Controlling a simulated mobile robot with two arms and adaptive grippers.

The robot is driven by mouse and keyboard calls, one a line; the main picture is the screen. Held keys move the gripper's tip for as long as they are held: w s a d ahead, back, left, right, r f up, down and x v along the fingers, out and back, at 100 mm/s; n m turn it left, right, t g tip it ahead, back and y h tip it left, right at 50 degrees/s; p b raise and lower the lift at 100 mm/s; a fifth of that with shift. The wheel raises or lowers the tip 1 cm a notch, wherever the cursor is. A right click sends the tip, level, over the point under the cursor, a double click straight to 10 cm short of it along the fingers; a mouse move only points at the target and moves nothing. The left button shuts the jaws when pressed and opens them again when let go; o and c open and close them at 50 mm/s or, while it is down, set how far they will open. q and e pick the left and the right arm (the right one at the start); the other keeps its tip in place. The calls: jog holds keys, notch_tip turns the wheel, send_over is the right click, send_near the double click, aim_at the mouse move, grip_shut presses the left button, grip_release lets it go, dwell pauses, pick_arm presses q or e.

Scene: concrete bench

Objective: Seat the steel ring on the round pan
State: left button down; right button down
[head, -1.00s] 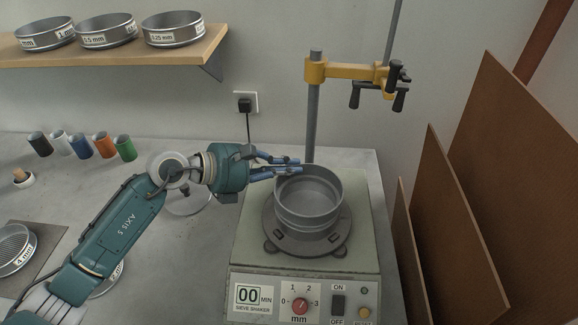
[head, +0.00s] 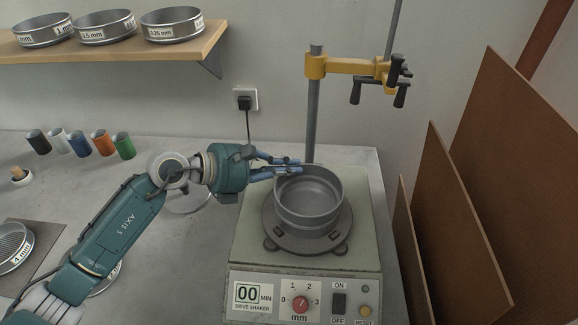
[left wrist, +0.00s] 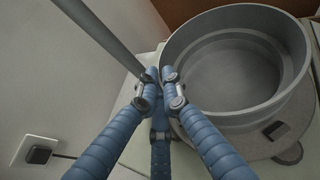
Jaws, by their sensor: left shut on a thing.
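The steel ring (head: 325,199) is a grey open cylinder over the round pan (head: 307,223), on the shaker's round plate in the head view. The two look stacked and about level, with only the pan's lower part showing under the ring; I cannot tell whether a thin gap is left. My left gripper (head: 297,166) reaches in from the left and is shut on the ring's back left rim. My right gripper is out of view.
The sieve shaker (head: 250,258) has a post with a yellow clamp (head: 340,70) behind the ring. Brown boards (head: 455,215) lean on the right. Coloured cups (head: 80,145) stand at the left, under a shelf (head: 120,48) with sieves. A sieve (head: 14,245) lies at the far left.

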pick_arm(q)
jog(key=c, duration=1.9)
grip_release()
jog(key=shift+r, duration=0.1)
jog(key=shift+c, duration=0.2)
jog(key=shift+o, duration=0.5)
jog(key=shift+s+a, duration=0.1)
jog(key=shift+a, duration=0.2)
jog(key=v, duration=1.1)
jog(key=shift+r, duration=0.15)
jog(key=shift+s+a, duration=0.1)
jog(key=shift+s, duration=0.1)
